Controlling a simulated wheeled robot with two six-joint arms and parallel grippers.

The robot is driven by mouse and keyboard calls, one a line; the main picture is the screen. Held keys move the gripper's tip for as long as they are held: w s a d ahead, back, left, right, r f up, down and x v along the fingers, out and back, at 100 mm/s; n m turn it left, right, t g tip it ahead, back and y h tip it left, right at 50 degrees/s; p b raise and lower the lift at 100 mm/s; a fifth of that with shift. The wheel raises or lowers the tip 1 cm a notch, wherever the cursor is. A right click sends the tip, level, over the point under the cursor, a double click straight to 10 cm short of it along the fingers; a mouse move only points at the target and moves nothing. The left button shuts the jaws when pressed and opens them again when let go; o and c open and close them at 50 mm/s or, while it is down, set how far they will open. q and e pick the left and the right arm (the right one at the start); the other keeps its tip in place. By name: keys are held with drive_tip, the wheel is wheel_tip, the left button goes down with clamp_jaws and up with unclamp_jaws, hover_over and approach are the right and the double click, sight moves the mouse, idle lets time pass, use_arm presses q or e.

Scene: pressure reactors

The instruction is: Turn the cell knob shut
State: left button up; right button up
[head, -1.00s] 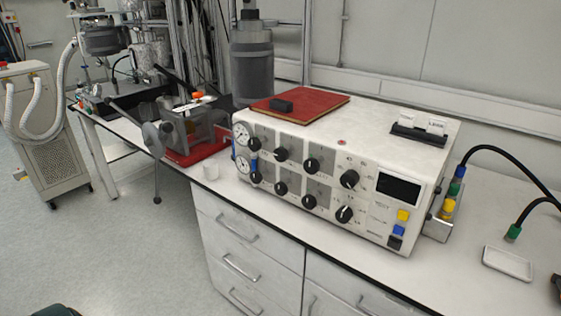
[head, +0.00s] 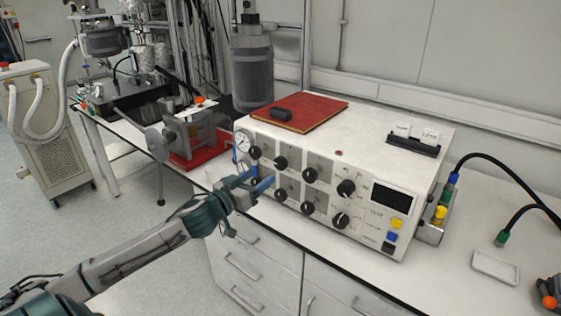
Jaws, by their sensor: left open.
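A white control box (head: 372,125) stands on the bench with two rows of black knobs on its front. The upper row runs from a left knob (head: 255,152) to a larger right knob (head: 346,188). The lower row includes knobs in the middle (head: 308,208) and at the right (head: 341,220). I cannot read which is the cell knob. My left gripper (head: 257,179) is open, its blue fingers apart in front of the panel's lower left.
A red board (head: 325,114) with a small black block lies on the box. A clamp device on a red base (head: 205,153) stands left of it. Cables and a white tray (head: 495,267) are at the right. An orange-and-grey object (head: 548,300) shows at the right edge.

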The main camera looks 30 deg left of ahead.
sight(279, 164)
use_arm(q)
drive_tip(key=shift+w+d+f+p, duration=0.1)
drive_tip(key=shift+w+d+p, duration=0.1)
drive_tip(key=shift+w, duration=1.55)
drive_tip(key=shift+w+d+p, duration=0.1)
drive_tip(key=shift+w+p, duration=0.05)
drive_tip(key=shift+w, duration=1.65)
drive_tip(key=shift+w+d+f+p, duration=0.1)
drive_tip(key=shift+w+p, duration=0.1)
drive_tip(key=shift+w, duration=1.55)
drive_tip(key=shift+c, duration=0.4)
drive_tip(key=c, duration=0.9)
